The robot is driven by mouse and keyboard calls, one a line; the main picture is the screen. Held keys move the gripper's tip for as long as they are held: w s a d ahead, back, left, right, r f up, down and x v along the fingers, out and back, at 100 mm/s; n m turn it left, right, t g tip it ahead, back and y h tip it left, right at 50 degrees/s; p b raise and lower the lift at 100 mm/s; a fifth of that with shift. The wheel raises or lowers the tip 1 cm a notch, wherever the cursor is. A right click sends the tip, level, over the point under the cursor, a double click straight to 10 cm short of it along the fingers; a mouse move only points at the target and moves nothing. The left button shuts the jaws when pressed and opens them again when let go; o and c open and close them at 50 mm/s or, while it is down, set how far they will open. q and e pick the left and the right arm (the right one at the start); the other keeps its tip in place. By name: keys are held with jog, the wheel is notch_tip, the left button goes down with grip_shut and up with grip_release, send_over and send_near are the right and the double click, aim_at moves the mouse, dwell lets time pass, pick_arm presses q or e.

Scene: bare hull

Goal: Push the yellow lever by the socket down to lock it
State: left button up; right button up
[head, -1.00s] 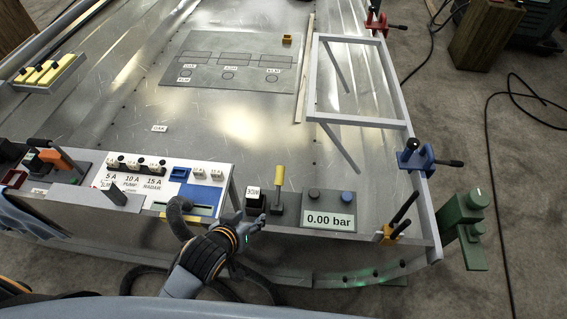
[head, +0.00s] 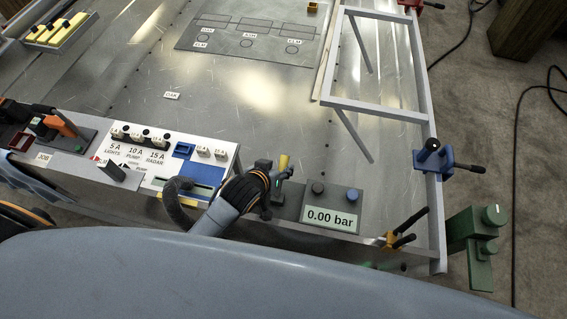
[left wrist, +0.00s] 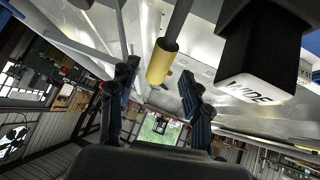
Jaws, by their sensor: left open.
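The yellow-handled lever (head: 284,163) shows at my left gripper's fingertips in the head view, its foot hidden by the hand. In the left wrist view its yellow end (left wrist: 162,61) sits on a grey rod and appears between the two fingers. My left gripper (head: 281,173) is open; its fingers (left wrist: 158,88) are spread apart in the wrist view. I cannot tell whether either finger touches the lever. A black block with a white label reading WIDE (left wrist: 257,90) is close beside the lever in the wrist view. The socket is not clearly visible behind the hand. My right gripper is not in view.
A pressure box reading 0.00 bar (head: 331,207) stands just right of the lever. A white fuse panel (head: 225,160) lies to the left, with a dark hose (head: 172,194) looping in front. A blue clamp (head: 434,157) sits on the right frame. Bare metal lies behind.

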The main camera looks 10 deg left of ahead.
aim_at(282, 166)
pick_arm(q)
jog(key=x, duration=0.3)
jog(key=shift+w+f, duration=0.2)
jog(key=shift+f, duration=0.1)
jog(key=shift+w+d+f, duration=0.1)
jog(key=shift+w+f, duration=0.1)
jog(key=shift+w, duration=0.05)
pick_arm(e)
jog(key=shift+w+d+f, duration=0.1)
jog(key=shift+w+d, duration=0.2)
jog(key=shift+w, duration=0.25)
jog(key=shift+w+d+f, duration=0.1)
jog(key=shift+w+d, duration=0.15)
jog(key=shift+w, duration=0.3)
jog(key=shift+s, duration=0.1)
pick_arm(q)
jog(key=shift+c, duration=0.2)
grip_shut()
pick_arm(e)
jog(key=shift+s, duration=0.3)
